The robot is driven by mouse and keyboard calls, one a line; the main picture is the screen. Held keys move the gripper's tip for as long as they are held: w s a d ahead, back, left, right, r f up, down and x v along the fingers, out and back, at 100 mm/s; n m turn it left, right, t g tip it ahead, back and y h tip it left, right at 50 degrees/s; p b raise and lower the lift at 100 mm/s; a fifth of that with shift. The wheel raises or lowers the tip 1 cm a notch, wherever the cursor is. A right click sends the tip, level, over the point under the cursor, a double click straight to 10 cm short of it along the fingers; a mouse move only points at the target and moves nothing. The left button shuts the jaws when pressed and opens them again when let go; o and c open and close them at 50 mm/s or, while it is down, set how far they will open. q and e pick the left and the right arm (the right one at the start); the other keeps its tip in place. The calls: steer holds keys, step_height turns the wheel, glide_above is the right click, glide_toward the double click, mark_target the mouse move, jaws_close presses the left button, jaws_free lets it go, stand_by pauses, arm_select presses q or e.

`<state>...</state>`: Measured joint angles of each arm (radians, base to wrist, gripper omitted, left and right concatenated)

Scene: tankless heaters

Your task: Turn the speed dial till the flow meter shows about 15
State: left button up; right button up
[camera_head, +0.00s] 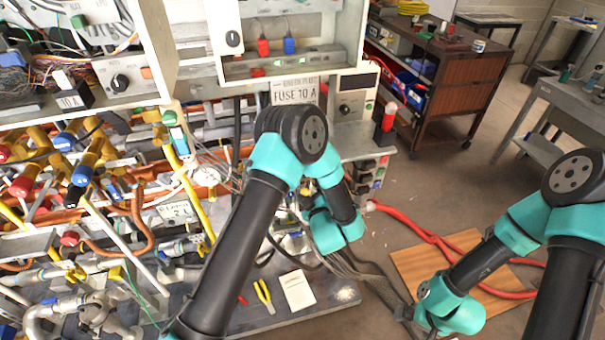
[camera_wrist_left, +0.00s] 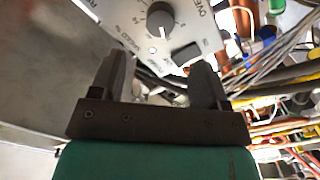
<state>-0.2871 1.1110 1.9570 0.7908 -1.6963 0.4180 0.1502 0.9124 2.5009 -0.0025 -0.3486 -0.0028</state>
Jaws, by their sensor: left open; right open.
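In the left wrist view, a dark grey round dial (camera_wrist_left: 160,18) sits on a pale panel. A printed scale surrounds it, and small lettering by it appears to read speed. My left gripper (camera_wrist_left: 161,82) is open and empty, its two fingers pointing toward this panel. The dial lies beyond the fingertips, with no contact visible. In the head view, my left arm hides its own gripper. A dark knob (camera_head: 345,109) shows on a grey box below a dark display (camera_head: 352,81); I cannot tell if it is the same dial. No flow meter reading is legible. My right gripper is not visible.
Pipes and coloured valves crowd the left. Yellow-handled pliers (camera_head: 264,295) and a paper (camera_head: 297,290) lie on the grey bench. Red hoses (camera_head: 425,235) cross the floor.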

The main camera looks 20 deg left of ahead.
arm_select(q)
steer(key=x, duration=0.9)
steer(key=shift+w, duration=0.25)
steer(key=shift+a, duration=0.15)
steer(key=shift+c, duration=0.4)
steer(key=c, duration=0.8)
steer(key=shift+c, duration=0.2)
steer(key=shift+m, duration=4.3)
